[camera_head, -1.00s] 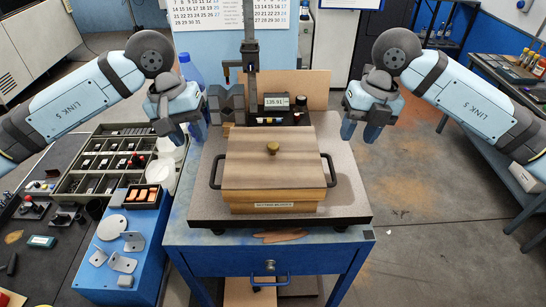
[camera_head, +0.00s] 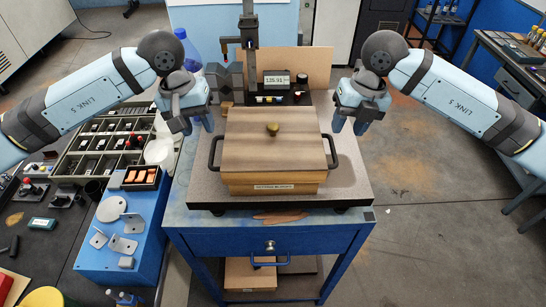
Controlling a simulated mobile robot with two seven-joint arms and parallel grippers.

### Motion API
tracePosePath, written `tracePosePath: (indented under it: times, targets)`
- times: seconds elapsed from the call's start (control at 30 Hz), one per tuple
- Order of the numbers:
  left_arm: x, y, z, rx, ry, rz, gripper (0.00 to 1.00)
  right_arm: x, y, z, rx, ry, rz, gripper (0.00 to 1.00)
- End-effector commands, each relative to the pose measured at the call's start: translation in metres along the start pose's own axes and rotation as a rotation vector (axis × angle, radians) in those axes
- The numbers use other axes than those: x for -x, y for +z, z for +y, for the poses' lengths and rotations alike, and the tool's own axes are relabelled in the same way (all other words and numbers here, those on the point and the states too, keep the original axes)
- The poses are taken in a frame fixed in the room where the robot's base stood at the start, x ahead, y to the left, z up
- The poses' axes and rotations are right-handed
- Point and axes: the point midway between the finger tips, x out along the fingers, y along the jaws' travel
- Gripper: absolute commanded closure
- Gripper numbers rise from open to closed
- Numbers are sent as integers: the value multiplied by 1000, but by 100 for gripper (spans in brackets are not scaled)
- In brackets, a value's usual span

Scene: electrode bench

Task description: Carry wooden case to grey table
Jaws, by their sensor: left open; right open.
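The wooden case (camera_head: 268,143) has a brown lid with a round brass knob, a pale label on its front and a black handle on each side. It rests on a speckled grey plate (camera_head: 345,190) on top of the blue table (camera_head: 225,240). My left gripper (camera_head: 200,128) is open and empty, beyond and to the left of the case's left handle (camera_head: 214,152). My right gripper (camera_head: 349,127) is open and empty, above and to the right of the case's right handle (camera_head: 330,150). Neither gripper touches the case. I cannot tell which surface is the grey table.
A height gauge (camera_head: 250,60) and a small digital display (camera_head: 277,80) stand behind the case. A compartment tray (camera_head: 75,165) and a blue block (camera_head: 140,240) with metal parts are at left. A shelf bench (camera_head: 510,75) is at far right. The floor at right is clear.

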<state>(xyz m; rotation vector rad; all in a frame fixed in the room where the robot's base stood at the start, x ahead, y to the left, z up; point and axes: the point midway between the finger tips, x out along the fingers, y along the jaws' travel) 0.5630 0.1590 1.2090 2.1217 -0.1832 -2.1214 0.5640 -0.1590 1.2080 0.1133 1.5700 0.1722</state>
Motion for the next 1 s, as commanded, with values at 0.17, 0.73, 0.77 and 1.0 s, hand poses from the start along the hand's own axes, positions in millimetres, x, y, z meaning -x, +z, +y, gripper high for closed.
tracePosePath:
  times: [0.17,0.73,0.77,1.0]
  targets:
    - [-36,0,0,1,0,-3,58,-36,0,0,-1,1,3,58]
    - [-80,0,0,0,0,1,58,-80,0,0,0,1,-1,58]
    - [-80,0,0,0,0,1,58,-80,0,0,0,1,-1,58]
    - [-80,0,0,0,0,1,88,-79,0,0,0,1,0,88]
